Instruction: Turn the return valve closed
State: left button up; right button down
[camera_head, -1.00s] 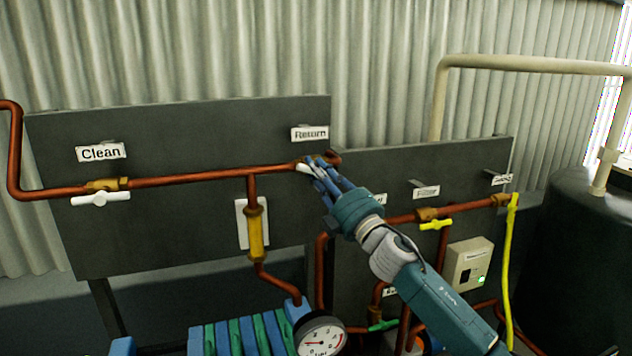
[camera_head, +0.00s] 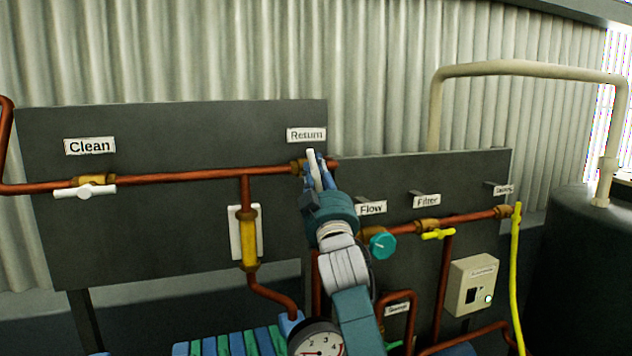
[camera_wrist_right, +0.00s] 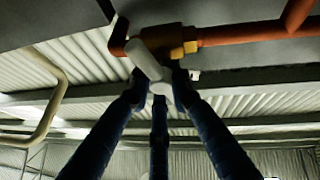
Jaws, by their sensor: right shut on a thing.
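The return valve's white handle (camera_head: 312,164) sits on a brass body (camera_head: 298,166) in the copper pipe, under the "Return" label (camera_head: 306,135). The handle now stands near upright, across the pipe. My right gripper (camera_head: 321,176) is shut on this handle, its blue fingers around it from below and in front. In the right wrist view the white handle (camera_wrist_right: 150,62) lies between the fingers (camera_wrist_right: 155,90), with the brass body (camera_wrist_right: 166,39) just behind it. The fingers partly hide the handle. My left gripper is not in view.
The "Clean" valve (camera_head: 87,191) has its white handle along the pipe at the left. A "Flow" knob (camera_head: 382,245), a yellow-handled "Filter" valve (camera_head: 437,234) and a switch box (camera_head: 473,285) are on the lower right panel. A pressure gauge (camera_head: 316,340) stands below my arm.

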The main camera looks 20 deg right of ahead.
jog(key=shift+w+f+m+g+h+b, duration=0.1)
jog(key=shift+m+g+h+b, duration=0.15)
jog(key=shift+m, duration=0.4)
jog(key=shift+s+f+m+g+h+b, duration=0.15)
jog(key=shift+m+h, duration=0.2)
jog(key=shift+m, duration=0.25)
jog(key=shift+w+f+m+g+h+b, duration=0.1)
jog(key=shift+w+m+h+b, duration=0.15)
jog(key=shift+m, duration=0.4)
jog(key=shift+s+m+h, duration=0.1)
jog(key=shift+m+h, duration=0.15)
jog(key=shift+m, duration=0.05)
jog(key=c, duration=1.5)
grip_release()
jog(key=shift+c, duration=0.2)
jog(key=shift+r, duration=0.15)
jog(key=shift+s, duration=0.1)
notch_tip(320, 180, up, 10)
